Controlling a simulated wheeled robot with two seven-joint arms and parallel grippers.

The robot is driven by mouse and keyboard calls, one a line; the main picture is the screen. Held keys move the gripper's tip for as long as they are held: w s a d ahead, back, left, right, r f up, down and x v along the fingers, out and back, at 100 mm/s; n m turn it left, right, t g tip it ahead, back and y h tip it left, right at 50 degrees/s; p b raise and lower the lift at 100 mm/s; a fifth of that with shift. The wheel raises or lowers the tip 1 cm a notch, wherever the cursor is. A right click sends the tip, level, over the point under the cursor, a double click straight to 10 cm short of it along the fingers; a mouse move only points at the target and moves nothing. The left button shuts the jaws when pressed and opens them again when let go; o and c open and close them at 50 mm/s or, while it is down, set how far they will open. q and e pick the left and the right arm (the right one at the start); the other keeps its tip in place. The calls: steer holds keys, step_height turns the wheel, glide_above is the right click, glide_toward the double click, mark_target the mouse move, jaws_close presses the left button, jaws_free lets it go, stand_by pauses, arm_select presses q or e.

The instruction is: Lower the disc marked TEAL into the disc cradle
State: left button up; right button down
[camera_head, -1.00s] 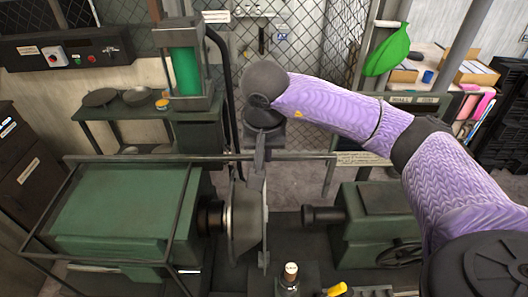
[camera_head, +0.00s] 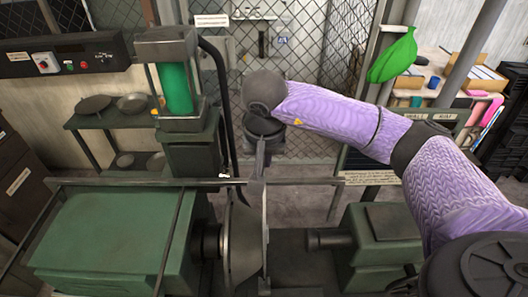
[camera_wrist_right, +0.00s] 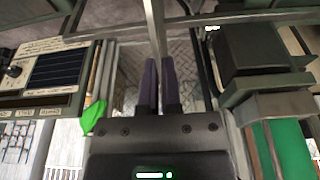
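My right gripper (camera_head: 261,150) points down above the green lathe in the head view. A thin grey disc (camera_head: 264,215), seen nearly edge-on, hangs below its fingers. In the wrist view the dark fingers (camera_wrist_right: 161,88) are close together, with a thin grey edge (camera_wrist_right: 154,25) between and beyond them. The disc hangs just right of the lathe's grey bowl-shaped form (camera_head: 242,245); I cannot tell if they touch. No TEAL marking is readable, and I cannot make out the disc cradle. My left gripper is not in view.
The green headstock (camera_head: 105,235) is at left, the tailstock (camera_head: 385,240) at right. A long bar (camera_head: 200,182) crosses behind the disc. A press with a green cylinder (camera_head: 176,88) and a shelf with dark round pans (camera_head: 92,105) stand behind. A mesh fence (camera_head: 330,140) closes the back.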

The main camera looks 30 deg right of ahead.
steer(key=s+a+b+x, duration=0.1)
steer(key=s+b+x, duration=0.1)
steer(key=b+x, duration=0.4)
steer(key=s+a+f+b+x, duration=0.1)
steer(key=b+x, duration=0.5)
steer(key=x, duration=0.7)
steer(key=shift+s+f, duration=0.4)
steer(key=shift+f, duration=0.05)
steer(key=shift+a, duration=0.1)
steer(key=shift+w, duration=0.2)
steer(key=shift+w+d+r+b, duration=0.45)
steer(key=shift+w+d, duration=0.15)
steer(key=shift+w, duration=0.25)
steer(key=shift+f, duration=0.2)
